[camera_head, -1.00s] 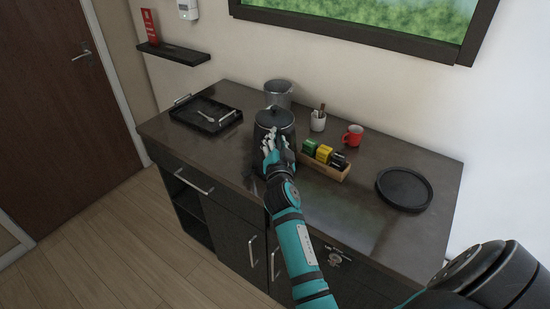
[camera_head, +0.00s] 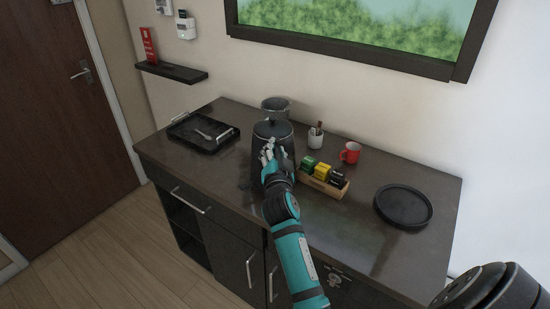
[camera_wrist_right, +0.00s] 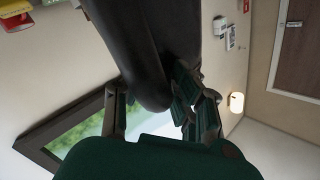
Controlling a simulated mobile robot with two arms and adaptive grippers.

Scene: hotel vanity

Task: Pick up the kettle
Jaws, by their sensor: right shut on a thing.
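The dark kettle (camera_head: 273,131) is at the middle of the vanity top, in front of a grey metal bucket (camera_head: 276,106). My right gripper (camera_head: 271,157) is at the kettle's near side and hides part of its body. In the right wrist view the right gripper (camera_wrist_right: 155,105) is shut on a dark curved part of the kettle (camera_wrist_right: 140,45), which looks like its handle. Whether the kettle's base touches the vanity top cannot be told. My left gripper is in neither view now.
On the vanity top (camera_head: 330,230), a wooden box of packets (camera_head: 324,182) stands close right of the kettle.

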